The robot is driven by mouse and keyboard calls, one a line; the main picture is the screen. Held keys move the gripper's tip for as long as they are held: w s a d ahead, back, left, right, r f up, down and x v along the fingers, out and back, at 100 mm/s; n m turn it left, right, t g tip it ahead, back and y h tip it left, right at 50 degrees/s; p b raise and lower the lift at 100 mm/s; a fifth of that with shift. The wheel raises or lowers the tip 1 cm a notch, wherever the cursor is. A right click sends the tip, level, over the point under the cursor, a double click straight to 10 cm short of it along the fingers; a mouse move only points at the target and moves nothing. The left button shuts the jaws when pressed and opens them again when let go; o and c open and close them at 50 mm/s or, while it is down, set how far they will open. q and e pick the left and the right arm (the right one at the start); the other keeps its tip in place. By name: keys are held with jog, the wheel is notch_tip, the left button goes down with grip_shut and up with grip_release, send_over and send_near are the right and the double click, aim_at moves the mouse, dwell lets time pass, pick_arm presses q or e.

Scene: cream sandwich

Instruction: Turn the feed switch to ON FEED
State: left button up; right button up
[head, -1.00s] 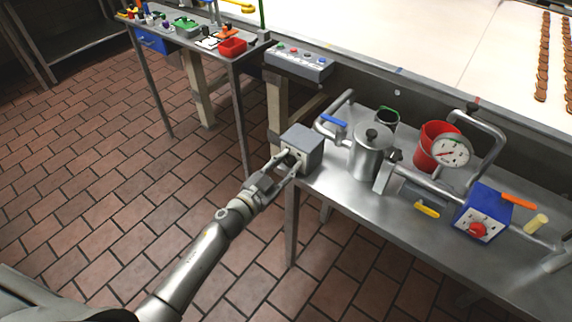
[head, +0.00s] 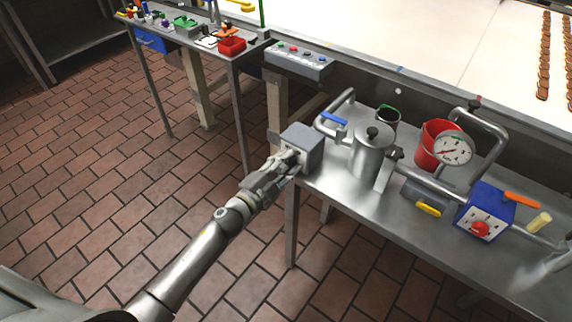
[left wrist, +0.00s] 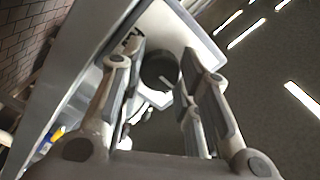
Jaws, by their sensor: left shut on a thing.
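The feed switch is a grey box (head: 303,141) on the left end of the steel table in the head view. Its dark round knob (left wrist: 160,68) with a pale pointer line shows in the left wrist view, on a light panel. My left gripper (head: 287,162) is at the box's front face, with its fingers on both sides of the knob and shut on it. In the head view the gripper hides the knob. The panel lettering cannot be read.
A steel pot (head: 371,150), a red bucket (head: 428,158), a pressure gauge (head: 454,149) and a blue box with a red knob (head: 486,208) stand right of the switch. A button panel (head: 297,62) is behind it. The tiled floor (head: 90,205) at left is clear.

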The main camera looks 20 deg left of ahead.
pick_arm(q)
jog(key=m+b, duration=0.1)
jog(key=m, duration=0.5)
jog(key=shift+f+m, duration=0.1)
jog(key=shift+m, duration=0.2)
dwell(0.4)
jog(key=o, duration=1)
jog(key=v, duration=1.2)
